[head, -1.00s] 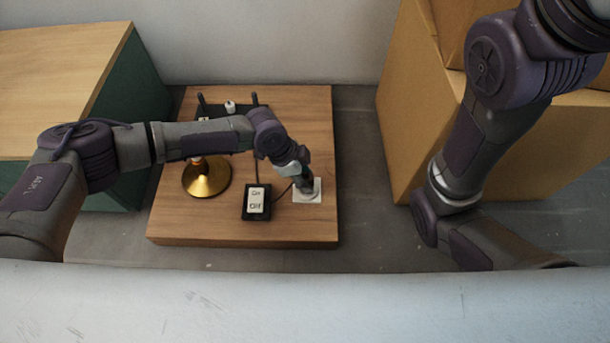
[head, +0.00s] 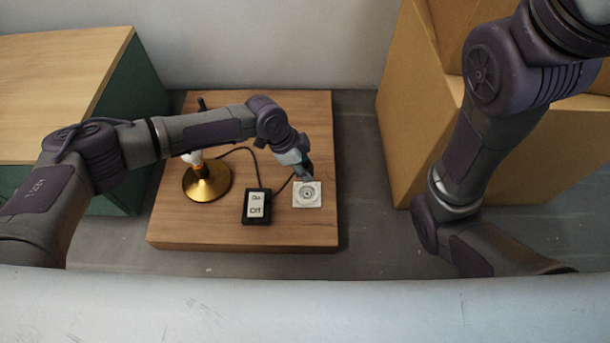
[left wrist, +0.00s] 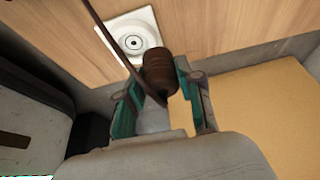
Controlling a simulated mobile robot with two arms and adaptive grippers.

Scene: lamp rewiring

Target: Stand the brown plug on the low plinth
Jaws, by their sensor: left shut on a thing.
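My left gripper (left wrist: 158,88) is shut on the brown plug (left wrist: 158,70), a dark ribbed cylinder between its teal fingers. In the head view the left gripper (head: 305,172) hangs over the back edge of the white socket plate (head: 307,195), and the plug is hardly visible there. The socket's round face is uncovered, and it also shows beyond the plug in the left wrist view (left wrist: 133,38). A cord (left wrist: 110,40) runs past the plug. The low wooden plinth (head: 200,232) carries the socket. My right gripper is out of view; only its arm shows.
A black switch box (head: 257,206) and a lamp with a brass base (head: 206,183) stand left of the socket. A cardboard box (head: 420,120) stands right, a wood-topped cabinet (head: 60,80) left. The plinth's front strip is bare.

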